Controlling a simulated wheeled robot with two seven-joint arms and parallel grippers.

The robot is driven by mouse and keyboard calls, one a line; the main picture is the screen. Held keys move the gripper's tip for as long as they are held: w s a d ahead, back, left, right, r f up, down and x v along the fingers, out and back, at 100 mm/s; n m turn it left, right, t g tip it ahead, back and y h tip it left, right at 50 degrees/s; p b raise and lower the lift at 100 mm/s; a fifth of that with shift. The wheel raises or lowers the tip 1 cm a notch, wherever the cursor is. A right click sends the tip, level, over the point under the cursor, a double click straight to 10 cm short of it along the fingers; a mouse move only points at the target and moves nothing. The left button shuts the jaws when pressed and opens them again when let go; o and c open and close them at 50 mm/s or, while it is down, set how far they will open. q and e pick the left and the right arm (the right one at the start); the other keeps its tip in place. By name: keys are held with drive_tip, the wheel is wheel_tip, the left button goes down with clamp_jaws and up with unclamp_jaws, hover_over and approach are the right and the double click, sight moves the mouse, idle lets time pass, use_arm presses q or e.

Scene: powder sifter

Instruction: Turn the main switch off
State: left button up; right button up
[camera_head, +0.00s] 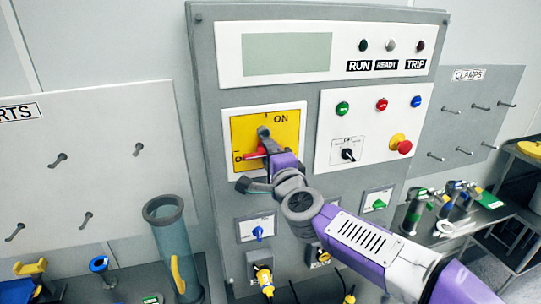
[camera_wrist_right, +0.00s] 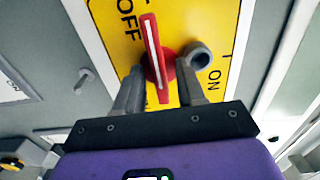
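The main switch is a red handle with a white stripe on a yellow plate (camera_head: 291,127). In the head view the red handle (camera_head: 251,155) lies toward the OFF label at the plate's left; ON is at the top. In the right wrist view the handle (camera_wrist_right: 152,42) stands nearly upright, its upper end beside OFF on the yellow plate (camera_wrist_right: 222,30). My right gripper (camera_head: 265,148) is at the switch. The wrist view shows its two fingers (camera_wrist_right: 160,72) apart, one on each side of the handle's hub, with visible gaps. My left gripper is out of view.
A grey round lug (camera_wrist_right: 199,55) sits beside the right finger. The button panel (camera_head: 373,127) with a black selector is right of the switch. Below are a blue knob (camera_head: 257,233) and yellow plugs (camera_head: 264,281). A clear tube (camera_head: 176,250) stands at left.

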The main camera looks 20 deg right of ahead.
drive_tip(key=s, duration=0.7)
drive_tip(key=shift+s+d, duration=0.15)
drive_tip(key=shift+s, duration=0.15)
idle(0.3)
